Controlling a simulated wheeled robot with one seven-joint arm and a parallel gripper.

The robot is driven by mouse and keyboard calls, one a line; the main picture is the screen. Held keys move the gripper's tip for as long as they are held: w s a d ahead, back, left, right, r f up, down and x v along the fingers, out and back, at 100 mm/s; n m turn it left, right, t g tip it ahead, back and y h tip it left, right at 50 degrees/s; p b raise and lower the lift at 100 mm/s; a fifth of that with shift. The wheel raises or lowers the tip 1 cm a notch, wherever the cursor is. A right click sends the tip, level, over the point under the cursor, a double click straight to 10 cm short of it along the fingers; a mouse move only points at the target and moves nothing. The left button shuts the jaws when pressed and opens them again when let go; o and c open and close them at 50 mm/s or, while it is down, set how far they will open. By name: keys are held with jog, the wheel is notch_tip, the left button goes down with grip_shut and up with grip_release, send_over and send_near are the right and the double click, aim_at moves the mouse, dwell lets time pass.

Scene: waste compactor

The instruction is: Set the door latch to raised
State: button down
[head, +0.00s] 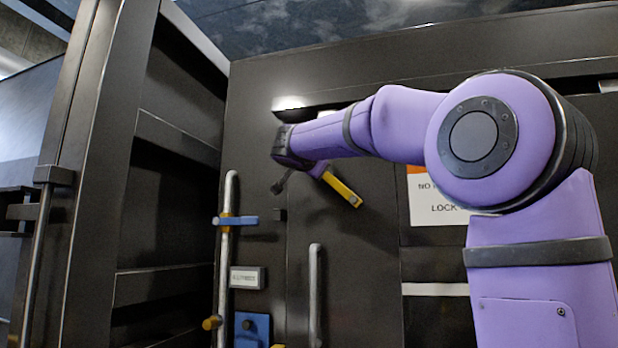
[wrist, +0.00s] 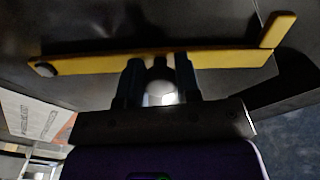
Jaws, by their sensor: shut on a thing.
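The yellow door latch (head: 343,190) shows on the dark door panel in the head view, sloping down to the right from beside my wrist. Its other end is hidden behind my arm. In the wrist view the latch (wrist: 225,61) is a long yellow bar with a dark round pivot at the left end and a bent-up tab at the right. My gripper (wrist: 158,60) has its two dark fingers at the middle of the bar and is shut on it. The exact contact of the fingertips is dark and hard to see.
A vertical rod with a blue handle (head: 236,220) stands left of the latch, with a small label plate (head: 247,277) and a blue bracket (head: 252,328) lower down. A grey upright bar (head: 315,295) is below my wrist. A lock sign (head: 440,208) is partly behind my arm.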

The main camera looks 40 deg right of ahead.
jog(key=shift+s+d+r+m, duration=0.35)
jog(key=shift+s+r+m, duration=0.15)
jog(key=shift+r+m, duration=0.2)
jog(key=c, duration=0.8)
grip_release()
jog(key=v, duration=1)
jog(key=shift+s+a, duration=0.25)
jog(key=shift+s, duration=0.05)
jog(key=shift+f, duration=0.15)
